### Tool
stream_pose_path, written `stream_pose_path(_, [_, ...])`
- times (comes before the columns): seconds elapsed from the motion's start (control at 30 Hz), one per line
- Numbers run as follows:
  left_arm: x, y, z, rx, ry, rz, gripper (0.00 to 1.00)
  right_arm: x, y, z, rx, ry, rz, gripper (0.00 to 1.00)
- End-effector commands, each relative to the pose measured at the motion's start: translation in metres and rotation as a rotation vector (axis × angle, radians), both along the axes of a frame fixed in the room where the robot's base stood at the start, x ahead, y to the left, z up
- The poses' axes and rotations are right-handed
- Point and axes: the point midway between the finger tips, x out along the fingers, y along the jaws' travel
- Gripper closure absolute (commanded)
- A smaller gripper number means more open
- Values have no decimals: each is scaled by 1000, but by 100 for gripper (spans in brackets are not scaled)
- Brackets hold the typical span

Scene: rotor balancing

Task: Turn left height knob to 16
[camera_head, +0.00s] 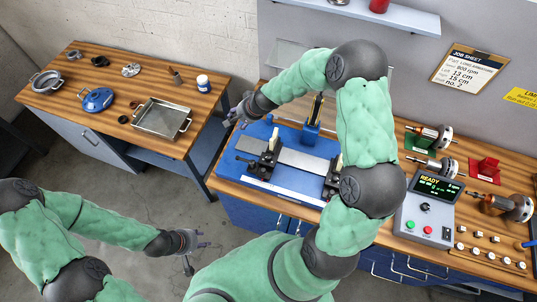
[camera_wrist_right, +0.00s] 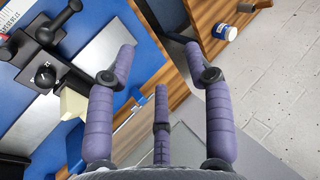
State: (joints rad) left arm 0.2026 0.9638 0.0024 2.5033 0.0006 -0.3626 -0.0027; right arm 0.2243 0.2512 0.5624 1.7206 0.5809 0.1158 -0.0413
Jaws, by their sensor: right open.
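The balancing machine's blue base (camera_head: 235,165) lies on the wooden bench with two dark supports on its rail. The left support (camera_head: 266,151) stands near my right gripper (camera_head: 236,116), which is above the bench's back left side. In the right wrist view, a black round knob with a white mark (camera_wrist_right: 46,76) shows on a dark support at the left; its setting is too small to read. My right gripper (camera_wrist_right: 160,72) is open, its purple fingers spread and empty, apart from the knob. My left gripper (camera_head: 197,245) is open and empty over the floor, left of the bench.
A control box (camera_head: 428,212) with a READY display stands right of the machine. Several rotors lie beyond it. A job sheet (camera_head: 469,71) hangs on the wall.

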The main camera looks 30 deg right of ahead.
Motion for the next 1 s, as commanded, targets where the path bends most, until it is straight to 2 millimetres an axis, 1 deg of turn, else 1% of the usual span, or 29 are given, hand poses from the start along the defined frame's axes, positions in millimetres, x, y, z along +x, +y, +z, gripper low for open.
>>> stream_pose_path(0.1, [0, 0, 1, 0, 0, 0, 60, -14, 7, -6, -71, 8, 202, 48])
stream_pose_path(0.2, [0, 0, 1, 0, 0, 0, 60, -28, 10, -11, -134, 19, 372, 48])
stream_pose_path(0.37, [0, 0, 1, 0, 0, 0, 60, -52, 7, -22, -240, 50, 644, 48])
stream_pose_path(0.53, [0, 0, 2, 0, 0, 0, 60, -78, -7, -33, -360, 98, 927, 48])
stream_pose_path(0.7, [0, 0, 2, 0, 0, 0, 60, -98, -30, -40, -479, 156, 1184, 48])
stream_pose_path(0.83, [0, 0, 3, 0, 0, 0, 60, -107, -46, -42, -548, 196, 1324, 48])
stream_pose_path(1.0, [0, 0, 3, 0, 0, 0, 60, -112, -57, -43, -593, 223, 1410, 48])
